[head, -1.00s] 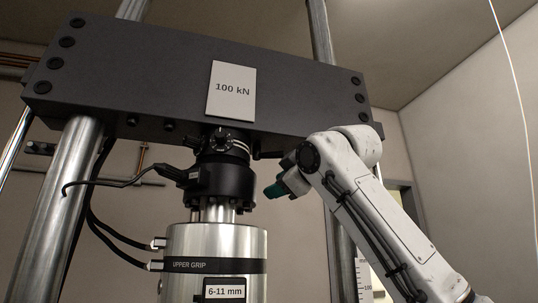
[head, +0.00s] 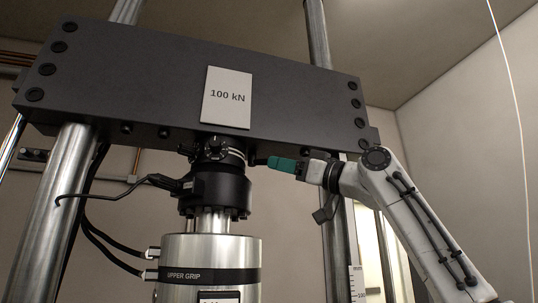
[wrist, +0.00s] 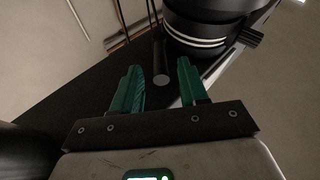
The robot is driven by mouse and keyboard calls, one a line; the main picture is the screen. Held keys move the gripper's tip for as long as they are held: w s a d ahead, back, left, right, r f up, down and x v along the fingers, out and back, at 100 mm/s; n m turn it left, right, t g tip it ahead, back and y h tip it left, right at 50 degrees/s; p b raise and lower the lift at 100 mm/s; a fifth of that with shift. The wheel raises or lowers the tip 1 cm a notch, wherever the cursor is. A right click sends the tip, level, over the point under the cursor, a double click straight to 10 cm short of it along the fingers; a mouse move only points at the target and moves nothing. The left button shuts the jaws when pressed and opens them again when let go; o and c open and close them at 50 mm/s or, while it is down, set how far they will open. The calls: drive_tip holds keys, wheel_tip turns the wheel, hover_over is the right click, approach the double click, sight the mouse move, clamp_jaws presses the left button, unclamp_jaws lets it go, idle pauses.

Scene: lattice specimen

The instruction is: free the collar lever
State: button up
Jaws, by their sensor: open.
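The collar (head: 218,150) is a dark ring with pale bands under the crossbeam, and it shows in the wrist view (wrist: 196,38) at upper right. A short dark round-ended lever (wrist: 160,72) sticks out from near it toward my gripper. In the head view the lever (head: 259,161) is a small dark stub right of the collar. My gripper (wrist: 156,68) has two green fingers, open, one on each side of the lever's end. Gaps show on both sides, and I cannot tell how deep the lever sits between them. In the head view the green fingers (head: 282,164) point left at it.
The dark crossbeam (head: 300,105) with a 100 kN plate (head: 227,97) is just above my gripper. A steel column (head: 338,245) stands behind my wrist. Below the collar are a black cylinder (head: 215,190) with a cable (head: 110,183) and the upper grip (head: 208,250).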

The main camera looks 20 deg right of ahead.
sight(256, 159)
drive_tip(key=shift+p+x, duration=0.8)
drive_tip(key=shift+x, duration=1.4)
clamp_jaws()
